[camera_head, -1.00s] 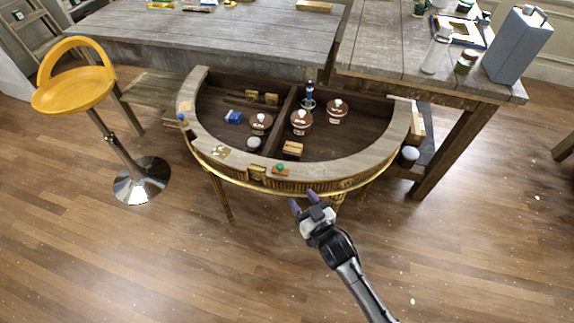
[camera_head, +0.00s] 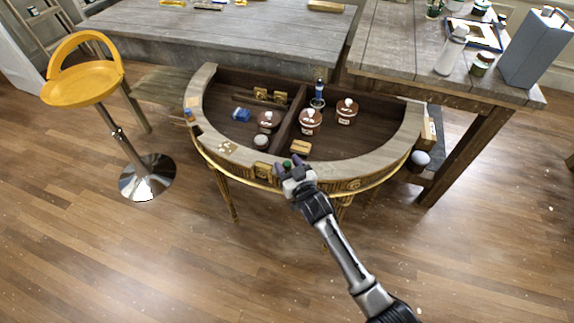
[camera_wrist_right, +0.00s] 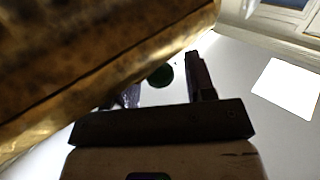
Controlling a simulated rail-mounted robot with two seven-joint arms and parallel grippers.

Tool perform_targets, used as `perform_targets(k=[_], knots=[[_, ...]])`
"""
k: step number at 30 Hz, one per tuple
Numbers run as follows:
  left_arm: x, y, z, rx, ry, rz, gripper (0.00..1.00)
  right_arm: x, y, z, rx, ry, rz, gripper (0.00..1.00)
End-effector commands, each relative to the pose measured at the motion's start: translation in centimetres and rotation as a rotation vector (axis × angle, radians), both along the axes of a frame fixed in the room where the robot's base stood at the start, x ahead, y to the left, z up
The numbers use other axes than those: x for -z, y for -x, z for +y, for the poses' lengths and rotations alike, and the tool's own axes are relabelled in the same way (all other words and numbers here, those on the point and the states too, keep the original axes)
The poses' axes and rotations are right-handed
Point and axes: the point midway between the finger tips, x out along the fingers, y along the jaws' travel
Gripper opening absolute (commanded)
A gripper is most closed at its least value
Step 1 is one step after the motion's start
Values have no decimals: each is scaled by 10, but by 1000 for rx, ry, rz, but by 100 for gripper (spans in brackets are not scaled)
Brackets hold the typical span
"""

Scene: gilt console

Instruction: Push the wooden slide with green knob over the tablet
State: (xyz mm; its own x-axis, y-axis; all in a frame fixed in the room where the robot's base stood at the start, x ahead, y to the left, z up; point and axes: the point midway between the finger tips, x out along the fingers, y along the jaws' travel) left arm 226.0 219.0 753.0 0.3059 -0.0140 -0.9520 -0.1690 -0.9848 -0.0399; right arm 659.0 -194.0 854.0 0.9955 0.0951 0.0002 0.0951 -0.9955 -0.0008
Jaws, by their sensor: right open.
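The slide's green knob (camera_head: 287,164) shows at the front of the console's curved pale wooden rim (camera_head: 350,171). The wooden slide under it is mostly hidden by my right gripper. My right gripper (camera_head: 289,161) is open, its fingertips at the rim's front edge close around the knob; I cannot tell whether they touch it. In the right wrist view the dark green knob (camera_wrist_right: 160,75) appears between the spread fingers, beside the console's gilt edge (camera_wrist_right: 90,70). A pale patch with tan marks (camera_head: 227,147) lies on the rim to the left; I cannot tell whether it is the tablet. My left gripper is not in view.
Inside the console stand brown lidded pots (camera_head: 310,122), a blue item (camera_head: 241,115) and a small wooden block (camera_head: 301,147). A yellow stool (camera_head: 83,83) stands at left. A grey table (camera_head: 230,35) is behind. The floor in front is free.

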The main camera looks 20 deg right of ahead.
Motion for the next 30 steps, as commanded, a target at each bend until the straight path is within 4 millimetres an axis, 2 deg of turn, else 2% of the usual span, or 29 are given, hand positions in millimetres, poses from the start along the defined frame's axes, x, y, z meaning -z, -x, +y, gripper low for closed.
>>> perform_targets(k=[13,27,30], knots=[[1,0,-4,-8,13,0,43,0,-6,1,0,1,0,49],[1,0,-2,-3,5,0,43,0,-5,1,0,1,0,4],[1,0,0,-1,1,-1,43,0,-5,1,0,1,0,0]])
